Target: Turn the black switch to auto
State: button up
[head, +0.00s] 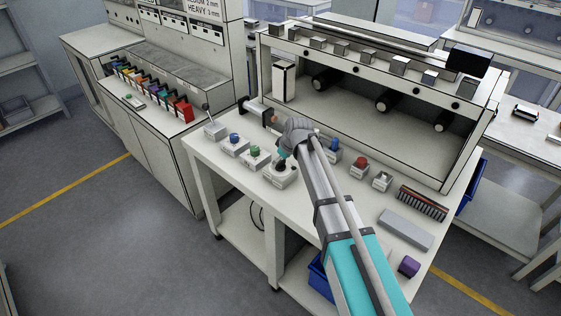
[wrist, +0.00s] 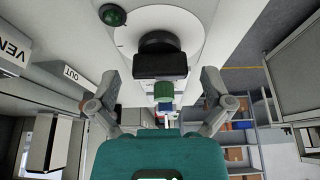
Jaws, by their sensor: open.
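The black switch (wrist: 160,58) shows in the wrist view as a dark knob with a broad bar handle on a pale round housing. In the head view its small white box (head: 283,180) stands on the workbench, with the dark knob partly hidden by the arm's end. My gripper (wrist: 161,80) has its two fingers spread apart, one on each side of the picture, with the knob ahead between them. Nothing is held. In the head view my gripper (head: 286,153) is right over the switch box. I cannot tell whether it touches the knob, and the auto mark is not readable.
A red-button box (head: 360,168) stands on the right. A shelved cabinet (head: 360,95) rises behind. A grey block (head: 406,229) and purple block (head: 409,266) lie at front right.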

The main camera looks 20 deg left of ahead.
jog(key=c, duration=1.1)
jog(key=shift+m, duration=0.4)
jog(key=m+t, duration=0.1)
jog(key=m, duration=0.2)
jog(key=shift+h, duration=0.4)
jog(key=m+t+h, duration=0.1)
jog(key=m, duration=0.4)
jog(key=o, duration=1.1)
jog(key=shift+h, duration=0.3)
